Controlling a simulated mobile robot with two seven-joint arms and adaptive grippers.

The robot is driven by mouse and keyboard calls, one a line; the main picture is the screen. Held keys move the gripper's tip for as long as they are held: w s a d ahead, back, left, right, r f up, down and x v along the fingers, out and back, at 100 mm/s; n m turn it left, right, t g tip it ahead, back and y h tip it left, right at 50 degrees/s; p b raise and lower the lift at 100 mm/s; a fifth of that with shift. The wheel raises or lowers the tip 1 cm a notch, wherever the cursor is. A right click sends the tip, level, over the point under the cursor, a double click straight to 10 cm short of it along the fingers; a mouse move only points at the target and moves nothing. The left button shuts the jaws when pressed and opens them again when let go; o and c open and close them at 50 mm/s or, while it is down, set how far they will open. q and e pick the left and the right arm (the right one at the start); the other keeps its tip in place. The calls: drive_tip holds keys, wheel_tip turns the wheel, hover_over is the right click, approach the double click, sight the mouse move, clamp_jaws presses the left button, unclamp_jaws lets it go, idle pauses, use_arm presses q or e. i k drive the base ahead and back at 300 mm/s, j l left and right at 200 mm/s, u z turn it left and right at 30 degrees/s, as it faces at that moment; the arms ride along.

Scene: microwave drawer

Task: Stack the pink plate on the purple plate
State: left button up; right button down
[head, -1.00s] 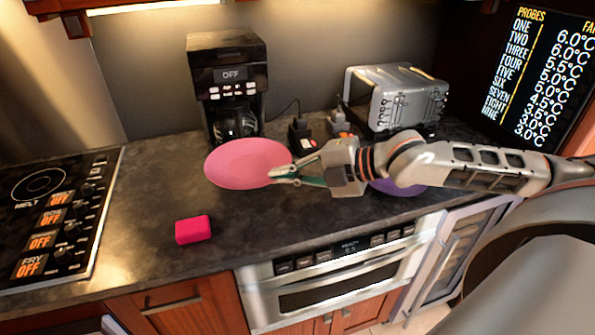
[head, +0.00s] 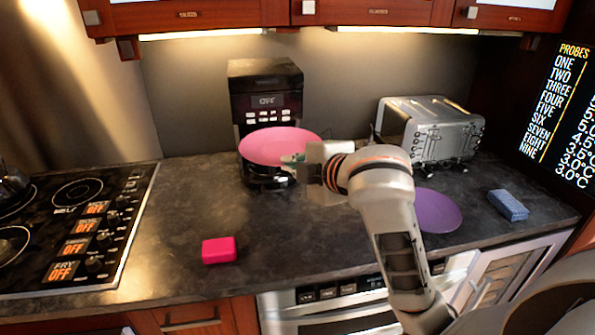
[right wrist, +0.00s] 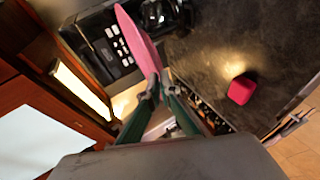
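The pink plate (head: 278,146) is held up above the counter, in front of the coffee maker, and looks roughly level. My right gripper (head: 292,160) is shut on the plate's near right edge. In the right wrist view the pink plate (right wrist: 140,42) shows edge-on, with its rim between the fingertips of the right gripper (right wrist: 158,88). The purple plate (head: 436,210) lies flat and empty on the counter to the right, its left part hidden behind my right arm. My left gripper is in neither view.
A black coffee maker (head: 265,95) stands behind the pink plate, and a silver toaster (head: 432,135) stands behind the purple plate. A blue block (head: 508,205) lies right of the purple plate. A pink block (head: 219,250) lies at front left, near the stove (head: 75,225). The front middle counter is clear.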

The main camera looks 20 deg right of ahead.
sight(429, 221)
drive_tip(key=z, duration=1.1)
drive_tip(key=i+j, duration=0.05)
